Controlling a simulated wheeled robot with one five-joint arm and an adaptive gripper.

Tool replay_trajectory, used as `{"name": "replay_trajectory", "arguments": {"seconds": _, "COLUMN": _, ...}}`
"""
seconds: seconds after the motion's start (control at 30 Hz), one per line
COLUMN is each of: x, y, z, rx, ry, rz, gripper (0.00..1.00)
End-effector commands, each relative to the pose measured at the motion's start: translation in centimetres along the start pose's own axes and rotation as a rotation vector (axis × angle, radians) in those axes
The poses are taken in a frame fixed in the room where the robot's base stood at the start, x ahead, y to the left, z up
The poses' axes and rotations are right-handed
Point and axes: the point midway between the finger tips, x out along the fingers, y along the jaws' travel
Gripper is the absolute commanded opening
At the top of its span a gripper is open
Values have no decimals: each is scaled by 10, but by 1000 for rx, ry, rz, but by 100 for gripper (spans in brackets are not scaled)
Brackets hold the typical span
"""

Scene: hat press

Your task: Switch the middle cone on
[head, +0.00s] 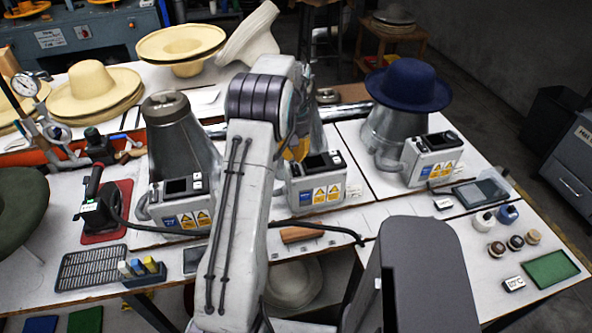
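The middle cone is mostly hidden behind my raised arm; a strip of grey metal (319,138) shows beside the arm. Its control box (316,184) is in the centre of the head view, with a dark screen (318,162), small buttons and yellow warning labels. I see no lit display on it. The left cone (180,145) is bare metal with a similar box (182,204). The right cone (392,128) carries a navy hat (408,84) and has its own box (432,158).
A handheld iron (98,212) stands on a red mat at the left, its cable running along the front. A brown-handled tool (301,234) lies before the middle box. Small bottles (484,221) and a green pad (551,269) are at the right. Straw hats (95,90) stand behind.

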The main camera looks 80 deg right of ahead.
Motion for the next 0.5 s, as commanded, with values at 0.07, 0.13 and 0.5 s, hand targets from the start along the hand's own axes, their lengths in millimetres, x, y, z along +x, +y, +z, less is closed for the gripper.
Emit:
{"name": "replay_trajectory", "arguments": {"seconds": 0.07, "x": 2, "y": 0, "z": 0, "rx": 0, "ry": -1, "rz": 0, "gripper": 0}}
{"name": "replay_trajectory", "arguments": {"seconds": 0.13, "x": 3, "y": 0, "z": 0, "rx": 0, "ry": -1, "rz": 0, "gripper": 0}}
{"name": "replay_trajectory", "arguments": {"seconds": 0.5, "x": 8, "y": 0, "z": 0, "rx": 0, "ry": -1, "rz": 0, "gripper": 0}}
